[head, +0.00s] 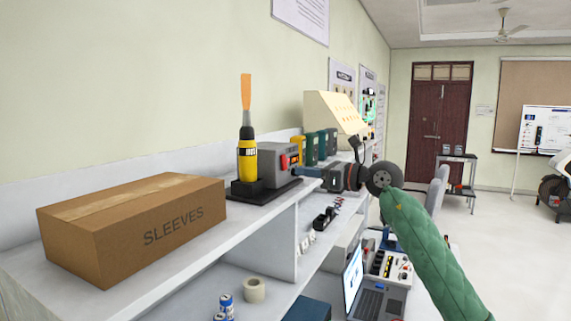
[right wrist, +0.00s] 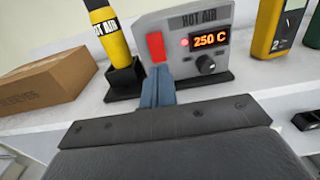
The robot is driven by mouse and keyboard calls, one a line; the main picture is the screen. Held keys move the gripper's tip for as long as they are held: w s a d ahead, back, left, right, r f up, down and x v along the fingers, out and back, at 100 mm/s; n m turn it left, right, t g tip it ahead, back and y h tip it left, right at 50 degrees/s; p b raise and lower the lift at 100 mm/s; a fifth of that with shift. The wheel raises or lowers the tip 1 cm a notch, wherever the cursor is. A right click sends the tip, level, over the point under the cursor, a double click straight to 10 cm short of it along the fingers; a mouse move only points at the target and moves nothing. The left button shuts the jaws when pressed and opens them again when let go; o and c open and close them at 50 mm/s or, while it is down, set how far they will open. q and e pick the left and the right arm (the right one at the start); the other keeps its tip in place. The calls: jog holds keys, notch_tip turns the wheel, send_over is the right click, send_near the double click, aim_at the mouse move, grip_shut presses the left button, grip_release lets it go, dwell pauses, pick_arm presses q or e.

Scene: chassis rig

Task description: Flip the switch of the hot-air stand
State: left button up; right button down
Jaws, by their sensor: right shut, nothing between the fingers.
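The hot-air stand (head: 271,155) is a grey box on a dark base on the shelf; its front shows in the right wrist view (right wrist: 206,22). A yellow hot-air tool (head: 247,160) with an orange nozzle stands upright in its holder. The red switch (head: 284,162) is on the box front, left of the lit "250 C" display (right wrist: 212,40) in the right wrist view (right wrist: 156,46). My right gripper (head: 298,171) is shut and empty, its blue-grey fingertips (right wrist: 158,72) just below the switch. I cannot tell whether they touch it. My left gripper is not in view.
A cardboard box marked SLEEVES (head: 135,225) sits on the shelf at left. Yellow and green meters (head: 312,148) stand right of the stand. Below are a tape roll (head: 254,290) and a laptop (head: 375,290). Bare shelf lies between the box and the stand.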

jog(key=shift+x, duration=1.6)
dwell(0.5)
jog(key=shift+s+d+b, duration=0.1)
jog(key=shift+d+b, duration=0.25)
jog(key=b, duration=0.3)
send_near(286, 169)
jog(key=shift+s+d, duration=0.2)
jog(key=shift+d, duration=0.1)
